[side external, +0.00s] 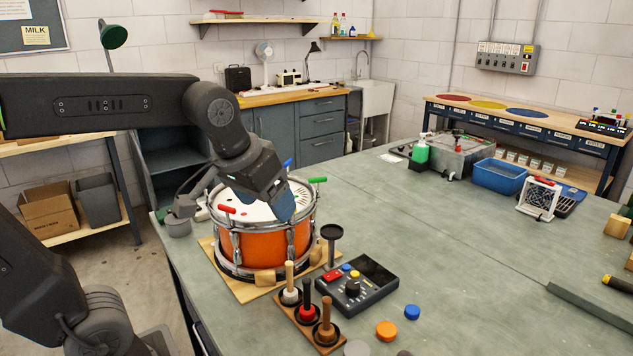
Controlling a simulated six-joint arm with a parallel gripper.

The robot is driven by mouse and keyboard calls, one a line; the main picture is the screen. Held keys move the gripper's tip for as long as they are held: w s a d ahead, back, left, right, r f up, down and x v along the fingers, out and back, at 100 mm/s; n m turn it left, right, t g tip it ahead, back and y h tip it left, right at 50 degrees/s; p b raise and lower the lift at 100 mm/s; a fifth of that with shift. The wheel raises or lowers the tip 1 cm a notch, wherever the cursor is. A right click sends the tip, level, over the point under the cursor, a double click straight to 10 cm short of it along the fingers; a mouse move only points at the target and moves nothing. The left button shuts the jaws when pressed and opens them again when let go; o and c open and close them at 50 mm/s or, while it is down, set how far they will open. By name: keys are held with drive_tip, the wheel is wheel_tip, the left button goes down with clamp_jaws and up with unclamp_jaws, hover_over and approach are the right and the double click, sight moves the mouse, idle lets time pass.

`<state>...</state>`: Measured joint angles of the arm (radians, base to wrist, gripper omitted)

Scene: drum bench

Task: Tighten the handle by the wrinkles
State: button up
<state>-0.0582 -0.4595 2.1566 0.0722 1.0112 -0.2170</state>
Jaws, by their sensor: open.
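An orange drum (262,243) with chrome rims and a white head (252,210) stands on a wooden board on the bench. Coloured handles sit around its upper rim: a red handle (227,209) at the near left, a green handle (317,180) at the right and a blue handle (288,163) at the back. My gripper (278,205) is over the right part of the head, open, with no handle visibly held. My wrist hides much of the head and back rim.
In front of the drum are a wooden rack (305,323) with several upright sticks and a black control box (358,283) with coloured buttons. Orange (386,330) and blue (412,312) discs lie nearby. A blue tub (499,177) stands farther back. The bench middle is clear.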

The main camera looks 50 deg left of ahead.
drive_tip(key=shift+o, duration=0.3)
drive_tip(key=w+a+r+n+y, duration=0.1)
drive_tip(key=w+a+n, duration=0.1)
drive_tip(key=w, duration=0.5)
drive_tip(key=w+a+r+n+g, duration=0.1)
drive_tip(key=w+a+r+n, duration=0.1)
drive_tip(key=w+a, duration=0.3)
drive_tip(key=shift+w+a+r+n+y, duration=0.35)
drive_tip(key=shift+w+n, duration=0.35)
drive_tip(key=shift+w, duration=0.45)
drive_tip(key=n+g+y, duration=0.1)
drive_tip(key=n+g, duration=0.1)
drive_tip(key=n, duration=0.3)
approach(318, 178)
drive_tip(key=x, duration=1)
drive_tip(key=shift+a+f, duration=0.2)
drive_tip(key=shift+f, duration=0.1)
drive_tip(key=c, duration=0.9)
